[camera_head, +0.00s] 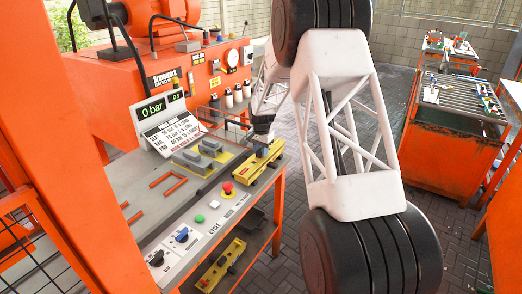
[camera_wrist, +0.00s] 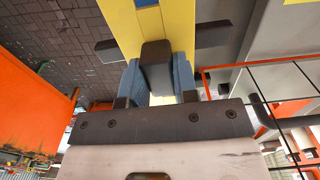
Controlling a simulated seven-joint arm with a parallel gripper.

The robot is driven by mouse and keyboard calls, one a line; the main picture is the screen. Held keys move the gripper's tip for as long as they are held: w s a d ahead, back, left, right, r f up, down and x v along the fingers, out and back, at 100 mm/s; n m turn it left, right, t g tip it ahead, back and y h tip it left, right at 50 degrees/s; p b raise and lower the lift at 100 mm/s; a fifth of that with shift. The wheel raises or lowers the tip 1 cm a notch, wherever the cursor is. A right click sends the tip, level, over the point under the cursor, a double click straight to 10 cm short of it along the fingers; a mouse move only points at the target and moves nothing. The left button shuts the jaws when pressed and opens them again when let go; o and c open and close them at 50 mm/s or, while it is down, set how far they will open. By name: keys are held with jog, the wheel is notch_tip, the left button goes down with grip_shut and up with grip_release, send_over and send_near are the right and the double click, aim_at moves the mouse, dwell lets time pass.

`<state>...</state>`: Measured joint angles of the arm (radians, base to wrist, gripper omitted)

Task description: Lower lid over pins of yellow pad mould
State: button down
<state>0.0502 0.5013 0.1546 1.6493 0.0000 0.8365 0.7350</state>
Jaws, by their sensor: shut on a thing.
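My gripper (camera_head: 262,138) is at the right end of the bench, above a long yellow mould part (camera_head: 252,172). In the wrist view my gripper (camera_wrist: 157,75) has its blue fingers closed on either side of a dark block-like grip, with a yellow plate (camera_wrist: 182,30) right behind it. I take this yellow plate to be the lid. The pins do not show clearly, and I cannot tell whether the lid touches a mould body under it. A yellow mould with grey blocks (camera_head: 190,163) lies on the bench to the left.
A control strip with a red button (camera_head: 227,188) runs along the bench's front. Another yellow part (camera_head: 222,266) lies on the lower shelf. A sign and display (camera_head: 153,108) stand behind, before an orange machine (camera_head: 130,85). An orange cart (camera_head: 450,150) stands right.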

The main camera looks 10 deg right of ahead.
jog(key=shift+f, duration=0.75)
dwell(0.9)
jog(key=shift+c, duration=2.1)
grip_release()
jog(key=shift+r, duration=0.1)
jog(key=shift+r, duration=3.4)
jog(key=shift+r, duration=0.1)
